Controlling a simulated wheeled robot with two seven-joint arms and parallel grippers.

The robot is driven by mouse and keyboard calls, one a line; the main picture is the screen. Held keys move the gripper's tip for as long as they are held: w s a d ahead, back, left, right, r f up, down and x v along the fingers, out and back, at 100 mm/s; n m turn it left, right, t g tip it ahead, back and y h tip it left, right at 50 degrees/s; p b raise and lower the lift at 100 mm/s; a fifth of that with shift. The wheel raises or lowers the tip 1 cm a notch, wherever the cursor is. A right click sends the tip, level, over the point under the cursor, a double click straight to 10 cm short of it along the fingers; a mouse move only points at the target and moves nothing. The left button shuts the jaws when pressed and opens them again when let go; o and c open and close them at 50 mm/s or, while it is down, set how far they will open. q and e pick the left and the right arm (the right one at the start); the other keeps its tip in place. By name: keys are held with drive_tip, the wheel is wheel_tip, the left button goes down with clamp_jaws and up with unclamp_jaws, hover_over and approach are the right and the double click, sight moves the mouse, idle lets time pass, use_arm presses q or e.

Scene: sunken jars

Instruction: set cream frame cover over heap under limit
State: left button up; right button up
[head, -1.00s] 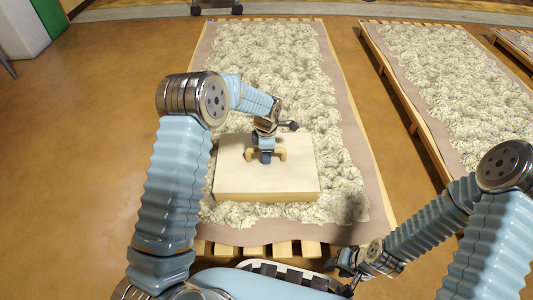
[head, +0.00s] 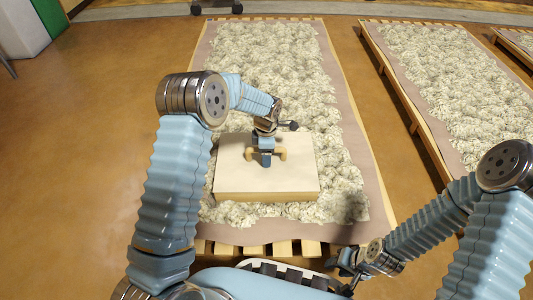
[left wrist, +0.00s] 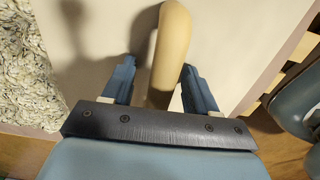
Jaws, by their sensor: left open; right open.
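The cream frame cover (head: 285,184) is a flat, box-like piece with a wooden handle (head: 281,154) on top. It lies on the near part of the pale, lumpy heap (head: 270,70). My left gripper (head: 266,160) is over the handle. In the left wrist view the handle (left wrist: 168,50) stands between the two open blue fingers (left wrist: 158,82), with a gap on each side. My right gripper (head: 345,277) is low at the bottom of the head view, away from the cover; its fingers are small and partly hidden there.
The heap lies on a pinkish sheet (head: 370,205) over a wooden slatted pallet (head: 278,248). A second heaped pallet (head: 450,80) stands to the right, with bare floor (head: 80,170) to the left. No limit mark is clear to me.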

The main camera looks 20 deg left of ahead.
use_arm(q)
wheel_tip(320, 180, up, 14)
drive_tip(key=p, duration=0.3)
use_arm(e)
wheel_tip(320, 180, up, 3)
drive_tip(key=shift+s+r, duration=0.1)
drive_tip(key=shift+r, duration=0.1)
use_arm(q)
drive_tip(key=shift+f, duration=0.1)
